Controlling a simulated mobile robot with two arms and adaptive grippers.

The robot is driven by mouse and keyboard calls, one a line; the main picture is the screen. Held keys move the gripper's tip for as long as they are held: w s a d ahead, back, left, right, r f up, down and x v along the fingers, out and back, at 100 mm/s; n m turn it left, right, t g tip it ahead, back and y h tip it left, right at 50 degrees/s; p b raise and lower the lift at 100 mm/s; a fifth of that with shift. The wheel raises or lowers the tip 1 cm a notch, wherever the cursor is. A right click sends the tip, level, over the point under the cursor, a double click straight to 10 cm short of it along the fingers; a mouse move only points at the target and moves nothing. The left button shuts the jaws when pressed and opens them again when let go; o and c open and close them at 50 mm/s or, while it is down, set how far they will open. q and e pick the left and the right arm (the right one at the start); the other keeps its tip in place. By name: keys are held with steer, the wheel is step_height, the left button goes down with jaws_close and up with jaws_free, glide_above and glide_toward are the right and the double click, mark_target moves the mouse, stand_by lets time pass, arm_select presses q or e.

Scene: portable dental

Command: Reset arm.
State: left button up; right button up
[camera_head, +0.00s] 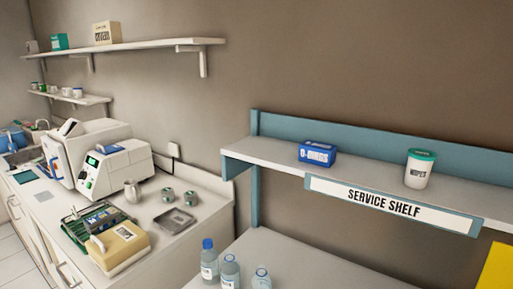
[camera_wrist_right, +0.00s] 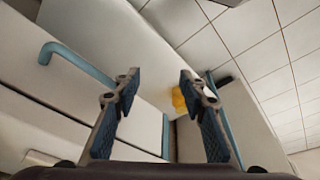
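My right gripper (camera_wrist_right: 160,88) shows in the right wrist view. Its two fingers are spread apart and nothing is between them. Behind the fingers are pale panels, a blue bar handle (camera_wrist_right: 75,62) at the upper left and a tiled surface at the right. My left gripper is not in either view, and no arm shows in the head view.
A service shelf (camera_head: 265,151) holds a blue O-rings box (camera_head: 317,152) and a wipes tub (camera_head: 419,169). Several bottles (camera_head: 230,270) stand on the surface below. A counter at the left holds white machines (camera_head: 120,165), a tan box (camera_head: 118,247) and a rack.

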steer(key=s+f+g, duration=0.1)
steer(key=s+f, duration=0.1)
steer(key=f, duration=0.9)
steer(key=s+f, duration=0.3)
steer(key=f, duration=0.8)
steer(key=s+d+f+g, duration=0.1)
steer(key=s+d+f, duration=0.2)
steer(key=s+f, duration=1)
steer(key=shift+s, duration=1.25)
